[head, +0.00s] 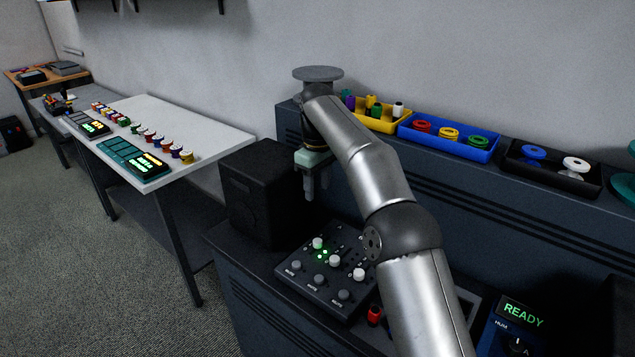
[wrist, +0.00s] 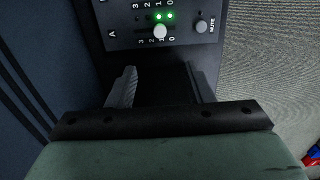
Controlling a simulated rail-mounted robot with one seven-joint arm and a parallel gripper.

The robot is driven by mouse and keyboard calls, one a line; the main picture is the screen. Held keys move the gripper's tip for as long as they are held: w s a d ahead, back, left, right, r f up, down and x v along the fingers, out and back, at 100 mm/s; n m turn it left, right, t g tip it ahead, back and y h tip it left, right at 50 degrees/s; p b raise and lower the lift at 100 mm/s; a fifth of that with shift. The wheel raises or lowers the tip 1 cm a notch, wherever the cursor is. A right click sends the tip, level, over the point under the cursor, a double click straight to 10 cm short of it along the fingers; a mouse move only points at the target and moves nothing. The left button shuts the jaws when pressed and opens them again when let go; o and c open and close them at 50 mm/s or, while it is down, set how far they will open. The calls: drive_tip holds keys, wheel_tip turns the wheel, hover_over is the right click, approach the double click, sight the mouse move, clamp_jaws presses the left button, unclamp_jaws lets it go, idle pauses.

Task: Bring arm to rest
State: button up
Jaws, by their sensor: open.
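My gripper (head: 316,186) hangs fingers down in the head view, in front of the right side of the black speaker-like box and above the back of the control panel. In the wrist view my gripper (wrist: 161,88) shows two fingers spread apart with nothing between them. It is open and empty. The control panel (head: 322,270) with white and grey knobs lies on the dark bench, and two green lights glow on it. The panel also shows in the wrist view (wrist: 130,42), beyond the fingertips. My arm reaches from the lower right and hides part of the bench.
A black box (head: 262,192) stands beside the panel. Yellow (head: 388,122), blue (head: 449,149) and black (head: 551,188) trays with spools sit on the back ledge. A blue device reading READY (head: 512,330) is at lower right. A white table (head: 215,137) with coloured spools stands left; floor between is clear.

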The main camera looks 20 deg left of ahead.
idle(0.3)
drive_tip(key=s+d+r+m, duration=0.25)
drive_tip(key=s+d, duration=0.35)
drive_tip(key=d, duration=0.5)
drive_tip(key=s+d+r+m, duration=0.1)
drive_tip(key=s+d+m, duration=0.4)
drive_tip(key=d, duration=0.5)
drive_tip(key=s+d+f+m, duration=0.2)
drive_tip(key=s+d+f, duration=0.1)
drive_tip(key=s, duration=0.5)
drive_tip(key=s+d+f+m, duration=0.2)
drive_tip(key=s+d+f, duration=0.2)
drive_tip(key=s, duration=0.5)
drive_tip(key=s+d+f+m, duration=0.2)
drive_tip(key=s+d+f, duration=0.1)
drive_tip(key=s+d, duration=0.4)
drive_tip(key=shift+s+f+t, duration=0.25)
drive_tip(key=shift+s+t, duration=0.05)
drive_tip(key=shift+s, duration=0.4)
